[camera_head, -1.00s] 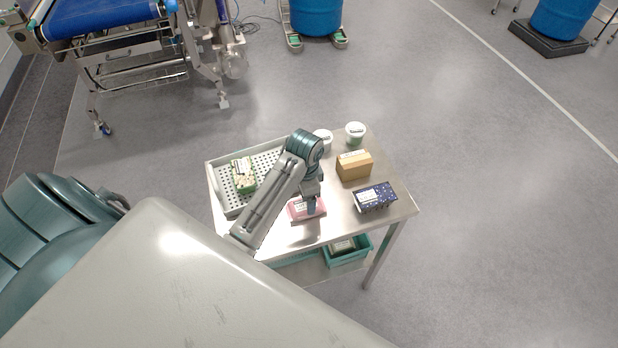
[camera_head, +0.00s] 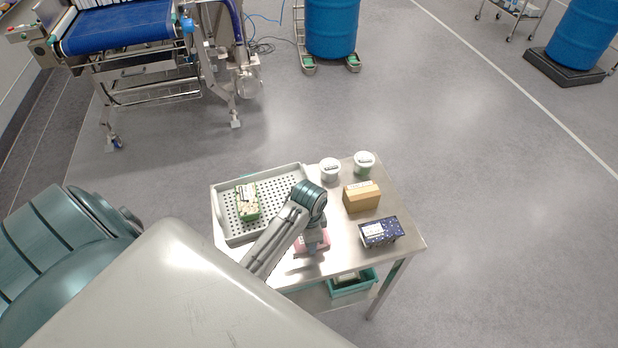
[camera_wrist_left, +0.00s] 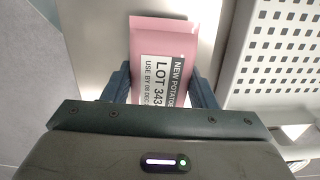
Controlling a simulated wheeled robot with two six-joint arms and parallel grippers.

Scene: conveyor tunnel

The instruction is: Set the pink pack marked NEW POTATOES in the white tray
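The pink pack (camera_head: 322,241) lies on the metal table near its front edge. In the left wrist view the pink pack (camera_wrist_left: 163,37) shows its NEW POTATOES and LOT label. My left gripper (camera_head: 313,246) is down over it, pointing at the table. In the left wrist view the fingers of my left gripper (camera_wrist_left: 161,88) stand apart on either side of the pack; contact is not clear. The white tray (camera_head: 226,232), with a perforated floor, is left of the pack; its edge (camera_wrist_left: 236,55) is at right in the wrist view. My right gripper is not in view.
A green pack (camera_head: 249,205) lies in the tray. A cardboard box (camera_head: 361,198), a dark blue starry box (camera_head: 380,233) and two white-lidded tubs (camera_head: 330,170) (camera_head: 364,163) stand right of or behind the pack. A teal crate (camera_head: 352,286) is below the tabletop.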

